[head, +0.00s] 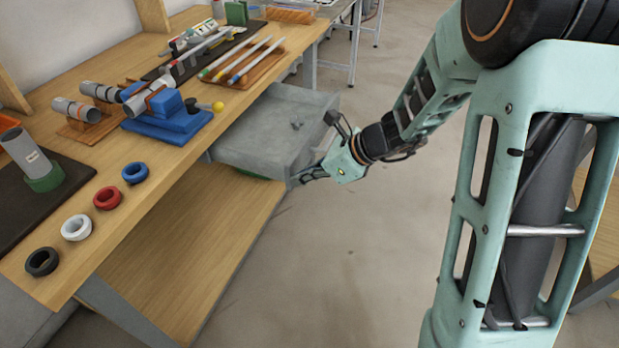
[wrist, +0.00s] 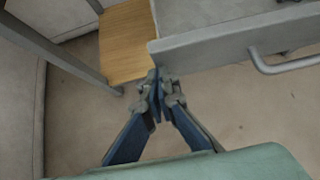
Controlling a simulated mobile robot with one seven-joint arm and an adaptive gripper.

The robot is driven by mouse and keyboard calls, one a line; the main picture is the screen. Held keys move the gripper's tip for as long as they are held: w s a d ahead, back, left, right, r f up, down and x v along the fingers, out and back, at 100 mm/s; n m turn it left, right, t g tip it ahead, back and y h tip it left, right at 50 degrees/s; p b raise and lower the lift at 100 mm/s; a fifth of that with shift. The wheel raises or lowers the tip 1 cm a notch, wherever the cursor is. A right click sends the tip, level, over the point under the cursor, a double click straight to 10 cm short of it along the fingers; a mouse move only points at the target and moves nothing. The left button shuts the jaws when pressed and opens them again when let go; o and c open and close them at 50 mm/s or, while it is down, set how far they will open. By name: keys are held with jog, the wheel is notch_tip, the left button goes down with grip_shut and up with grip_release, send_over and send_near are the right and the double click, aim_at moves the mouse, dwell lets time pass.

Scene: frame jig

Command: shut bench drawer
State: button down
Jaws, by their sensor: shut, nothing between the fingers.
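The grey bench drawer (head: 270,138) is pulled out from under the wooden bench top (head: 140,200). Its front panel (wrist: 230,40) and a bar handle (wrist: 285,65) show in the wrist view. My gripper (head: 298,180) is at the near corner of the drawer front, on its outer side. In the wrist view my gripper (wrist: 157,78) is shut and empty, with its fingertips close to the panel's left end, away from the handle. I cannot tell whether the fingertips touch the panel.
A lower wooden shelf (head: 190,260) lies beneath the bench. The bench top holds coloured rings (head: 107,197), a blue clamp block (head: 165,115) and several pens on a wooden rack (head: 240,65). Open floor (head: 350,270) lies right of the drawer.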

aim_at(219, 151)
jog(key=w+a+p, duration=0.1)
jog(key=w+a, duration=0.1)
jog(key=a, duration=0.5)
jog(key=w+a+p, duration=0.2)
jog(key=w+a, duration=0.1)
jog(key=a, duration=0.4)
jog(key=w+a+p, duration=0.1)
jog(key=w+a, duration=0.1)
jog(key=a, duration=0.5)
jog(key=shift+w+a, duration=0.1)
jog(key=shift+w, duration=0.2)
jog(key=shift+a+r, duration=0.1)
jog(key=shift+a, duration=0.05)
jog(key=shift+a+r, duration=0.1)
jog(key=shift+r, duration=0.05)
